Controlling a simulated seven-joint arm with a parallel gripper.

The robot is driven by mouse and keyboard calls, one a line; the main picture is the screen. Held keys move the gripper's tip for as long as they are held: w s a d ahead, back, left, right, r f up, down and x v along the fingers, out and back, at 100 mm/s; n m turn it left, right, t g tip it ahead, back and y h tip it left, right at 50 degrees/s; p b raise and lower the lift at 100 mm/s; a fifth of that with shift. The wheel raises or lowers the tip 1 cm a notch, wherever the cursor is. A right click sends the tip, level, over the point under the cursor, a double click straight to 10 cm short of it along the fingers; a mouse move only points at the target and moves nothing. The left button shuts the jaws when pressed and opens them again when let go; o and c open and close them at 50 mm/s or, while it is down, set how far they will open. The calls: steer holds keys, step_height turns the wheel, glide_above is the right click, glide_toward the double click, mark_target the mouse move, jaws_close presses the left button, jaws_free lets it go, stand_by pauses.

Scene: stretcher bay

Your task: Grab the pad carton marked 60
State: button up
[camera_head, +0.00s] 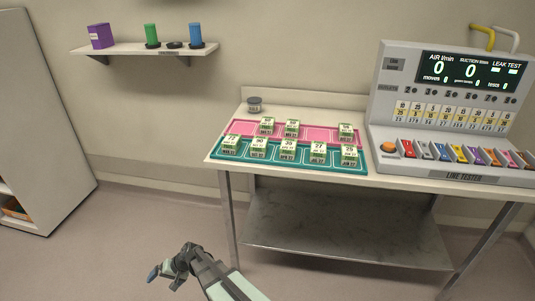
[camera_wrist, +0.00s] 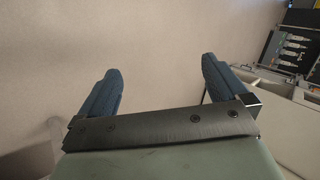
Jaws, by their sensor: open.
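Several small white-and-green pad cartons stand on two trays on the table in the head view. The pink tray (camera_head: 324,132) behind holds a left carton (camera_head: 267,126), a middle carton (camera_head: 292,128) and a right carton (camera_head: 345,132). More stand in a row on the teal tray (camera_head: 216,152) in front. Their top numbers are too small for me to tell surely which reads 60. My gripper (camera_head: 168,268) is low in front of the table, well apart from the cartons. In the wrist view its blue fingers (camera_wrist: 161,72) are spread, with nothing between them.
A grey line tester (camera_head: 450,150) with a display and coloured switches fills the table's right. A small dark-lidded pot (camera_head: 254,104) stands behind the trays. A wall shelf (camera_head: 130,49) holds purple, green and blue containers. The floor left of the table is clear.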

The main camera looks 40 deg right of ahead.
steer(key=w+a+r+m+t+y, duration=0.25)
steer(key=w+r+t, duration=0.45)
steer(key=w+r, duration=1.8)
steer(key=w+d+r+n, duration=0.1)
steer(key=w+d+r, duration=0.25)
steer(key=r, duration=0.25)
steer(key=w+d+r+n+t+y, duration=0.1)
steer(key=w+d+r+n, duration=0.2)
steer(key=r, duration=0.4)
steer(key=w+d+r, duration=0.3)
steer(key=d+r, duration=0.2)
steer(key=r, duration=0.1)
step_height(320, 180, up, 8)
steer(key=n+g+h, duration=0.8)
steer(key=n, duration=0.4)
glide_above(268, 121)
steer(key=s+d, duration=0.3)
steer(key=d, duration=0.1)
steer(key=x, duration=1.4)
steer(key=shift+s+a+f, duration=0.1)
steer(key=shift+s+a, duration=0.1)
steer(key=shift+s, duration=0.1)
steer(key=shift+c, duration=0.2)
steer(key=shift+y, duration=0.25)
steer(key=c, duration=0.8)
